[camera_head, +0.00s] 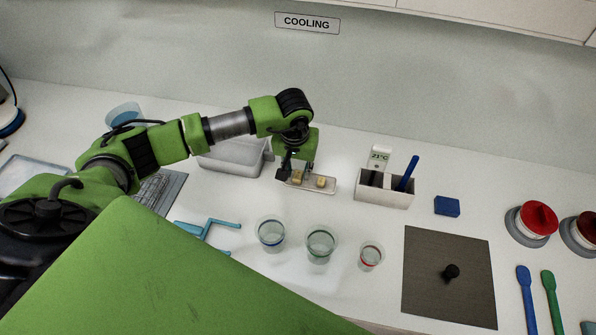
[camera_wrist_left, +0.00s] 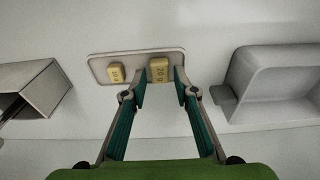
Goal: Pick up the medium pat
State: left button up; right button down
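Two yellow pats lie on a small pale tray (camera_head: 309,187), which also shows in the left wrist view (camera_wrist_left: 136,60). The larger pat (camera_wrist_left: 159,70) is marked 20 g and shows in the head view (camera_head: 297,177). The smaller pat (camera_wrist_left: 115,72) seems marked 10 g and shows in the head view (camera_head: 321,182). My left gripper (camera_wrist_left: 160,86) is open, pointing down at the tray, with its fingertips either side of the larger pat. I cannot tell whether they touch it. In the head view, the gripper (camera_head: 297,172) partly covers the tray. My right gripper is not in view.
A grey bin (camera_head: 232,162) stands left of the tray. A white holder (camera_head: 383,196) with a blue-handled tool stands right. Three clear cups (camera_head: 320,244) stand in front. A dark mat (camera_head: 450,280) with a black knob and a blue block (camera_head: 447,206) lie farther right.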

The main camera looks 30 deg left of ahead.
pick_arm(q)
jog(key=shift+w+f, duration=0.1)
jog(key=shift+f, duration=0.55)
jog(key=c, duration=0.6)
